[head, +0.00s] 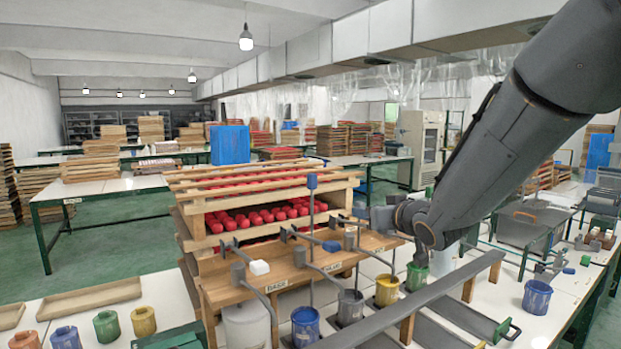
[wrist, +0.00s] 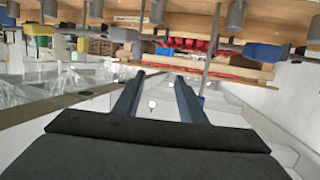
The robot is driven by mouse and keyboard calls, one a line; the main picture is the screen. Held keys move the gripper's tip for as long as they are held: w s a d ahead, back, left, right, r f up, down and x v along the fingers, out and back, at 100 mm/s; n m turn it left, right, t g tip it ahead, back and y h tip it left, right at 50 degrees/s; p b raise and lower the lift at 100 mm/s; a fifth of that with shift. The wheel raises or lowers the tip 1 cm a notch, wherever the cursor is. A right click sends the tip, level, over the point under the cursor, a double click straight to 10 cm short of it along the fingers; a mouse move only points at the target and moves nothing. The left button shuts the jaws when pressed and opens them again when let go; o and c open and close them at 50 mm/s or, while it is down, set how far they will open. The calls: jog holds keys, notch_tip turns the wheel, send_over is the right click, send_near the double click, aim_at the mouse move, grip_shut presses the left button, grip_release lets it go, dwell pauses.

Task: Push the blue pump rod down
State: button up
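A thin grey rod with a blue knob (head: 312,182) stands upright and tall at the pump stand in the head view. A second blue block (head: 331,246) sits lower on the stand, at the end of a grey lever. A blue block (wrist: 265,53) also shows at the upper right of the wrist view; I cannot tell which of the two it is. My gripper (wrist: 157,76) has its two dark fingers apart with nothing held between them. In the head view, my arm's end is right of the blue-knobbed rod, near the green cup; its fingers are not clearly seen.
The wooden stand carries a white block (head: 259,267) and other levers. Below are a blue cup (head: 305,325), grey cup (head: 350,306), yellow cup (head: 387,290) and green cup (head: 417,275). A long grey bar (head: 400,309) crosses in front. A rack of red pieces stands behind.

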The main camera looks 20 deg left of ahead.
aim_at(314, 181)
jog(key=a+r+n+g+y, duration=0.1)
jog(key=a+r+n+y, duration=0.35)
jog(key=a, duration=0.65)
jog(key=shift+m+y, duration=0.35)
jog(key=shift+m, duration=0.4)
jog(key=shift+w+a+r+p, duration=0.3)
jog(key=shift+w+a+p, duration=0.3)
jog(key=shift+a, duration=0.3)
jog(key=shift+w+a+r+p, duration=0.25)
jog(key=shift+w+a+p, duration=0.2)
jog(key=shift+w+a, duration=0.4)
jog(key=shift+w+a+r+p, duration=0.3)
jog(key=shift+w+a+p, duration=0.25)
jog(key=shift+a, duration=0.4)
grip_shut()
